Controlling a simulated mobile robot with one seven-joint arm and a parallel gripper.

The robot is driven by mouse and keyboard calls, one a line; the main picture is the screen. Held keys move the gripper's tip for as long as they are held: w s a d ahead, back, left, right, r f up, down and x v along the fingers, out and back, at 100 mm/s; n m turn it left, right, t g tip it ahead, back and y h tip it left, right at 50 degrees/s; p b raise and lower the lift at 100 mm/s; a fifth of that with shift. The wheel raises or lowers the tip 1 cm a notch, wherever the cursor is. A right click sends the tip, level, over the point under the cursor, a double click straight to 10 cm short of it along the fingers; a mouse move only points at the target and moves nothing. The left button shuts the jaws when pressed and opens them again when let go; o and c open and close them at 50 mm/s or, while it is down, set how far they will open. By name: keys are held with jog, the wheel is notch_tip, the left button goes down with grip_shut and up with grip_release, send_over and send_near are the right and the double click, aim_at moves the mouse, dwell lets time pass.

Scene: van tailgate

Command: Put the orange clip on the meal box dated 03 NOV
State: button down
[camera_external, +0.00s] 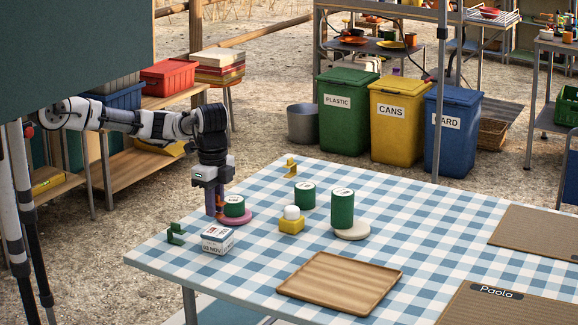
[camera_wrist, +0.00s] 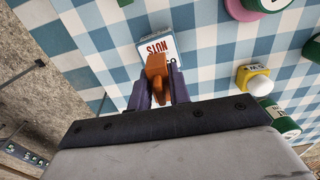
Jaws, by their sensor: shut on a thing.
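The white meal box (camera_external: 217,240) stands near the table's left edge, with "03 NOV" on its front side in the outside view. Its top, lettered in red, shows in the wrist view (camera_wrist: 155,45), partly hidden by the clip. My gripper (camera_external: 215,208) points down just behind the box. In the wrist view my gripper (camera_wrist: 160,88) is shut on the orange clip (camera_wrist: 157,70), which sits between the two purple fingers. The clip overlaps the box's edge in that view; I cannot tell whether they touch.
Close right of my gripper, a green tin (camera_external: 234,205) stands on a pink disc (camera_external: 240,217). A green clip (camera_external: 175,234) is left of the box.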

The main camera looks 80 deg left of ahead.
jog(key=shift+f, duration=1.95)
jog(key=shift+f, duration=0.15)
jog(key=c, duration=1.3)
grip_release()
notch_tip(320, 180, up, 12)
jog(key=shift+r, duration=0.15)
